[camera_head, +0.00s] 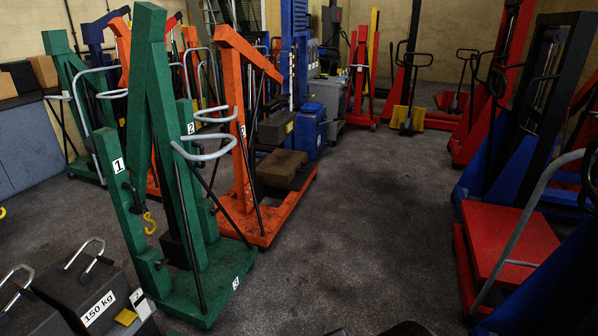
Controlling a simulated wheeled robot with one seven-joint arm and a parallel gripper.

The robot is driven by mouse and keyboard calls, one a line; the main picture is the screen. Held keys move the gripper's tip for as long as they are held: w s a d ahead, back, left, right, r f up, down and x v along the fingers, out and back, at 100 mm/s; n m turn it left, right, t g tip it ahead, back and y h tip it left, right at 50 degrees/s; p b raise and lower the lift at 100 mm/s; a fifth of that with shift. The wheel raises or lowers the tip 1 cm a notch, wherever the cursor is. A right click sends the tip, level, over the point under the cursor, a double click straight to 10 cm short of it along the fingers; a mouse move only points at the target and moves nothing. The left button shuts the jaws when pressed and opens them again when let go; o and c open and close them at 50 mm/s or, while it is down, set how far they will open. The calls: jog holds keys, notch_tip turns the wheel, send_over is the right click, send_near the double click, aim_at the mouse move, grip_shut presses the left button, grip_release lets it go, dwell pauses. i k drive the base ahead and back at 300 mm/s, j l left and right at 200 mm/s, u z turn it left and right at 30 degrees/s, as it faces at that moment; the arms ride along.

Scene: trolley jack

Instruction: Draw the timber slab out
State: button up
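A brown, flat-topped block (282,167), which looks like the timber slab, lies on the low base of an orange hoist (262,235), left of the picture's middle. A dark grey block (275,128) stands just behind it. I cannot tell whether the two touch. The hoist's upright and strut stand to the left of the brown block and partly in front of it. My gripper does not show clearly; only dark, cut-off shapes show at the bottom edge, and I cannot tell what they are.
A green hoist (205,285) marked 1, 2 and 3 stands in front on the left. Weights marked 150 kg (95,290) sit at lower left. A red platform trolley (507,240) and blue frames line the right. The grey floor (375,220) between is clear.

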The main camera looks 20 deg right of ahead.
aim_at(282, 166)
jog(key=i+l+z, duration=0.5)
jog(key=i+z, duration=0.35)
jog(key=i+l+z, duration=0.3)
jog(key=i, duration=0.5)
jog(key=i+z, duration=0.35)
jog(key=i, duration=0.45)
jog(key=i+u, duration=0.15)
jog(key=i, duration=0.5)
jog(key=i+u, duration=0.15)
jog(key=i, duration=0.5)
jog(key=i+l+u, duration=0.15)
jog(key=i, duration=0.5)
jog(key=i+l+u, duration=0.1)
jog(key=i, duration=0.55)
jog(key=i+u, duration=0.5)
jog(key=i+l+u, duration=0.25)
jog(key=i+u, duration=0.2)
jog(key=i+l+u, duration=0.5)
jog(key=i+u, duration=0.2)
jog(key=u, duration=0.2)
jog(key=i+l+u, duration=0.15)
jog(key=u, duration=0.25)
jog(key=i+l+u, duration=0.15)
jog(key=u, duration=0.25)
jog(key=i+l+u, duration=0.15)
jog(key=l+u, duration=0.25)
jog(key=i+l+u, duration=0.1)
jog(key=u, duration=0.35)
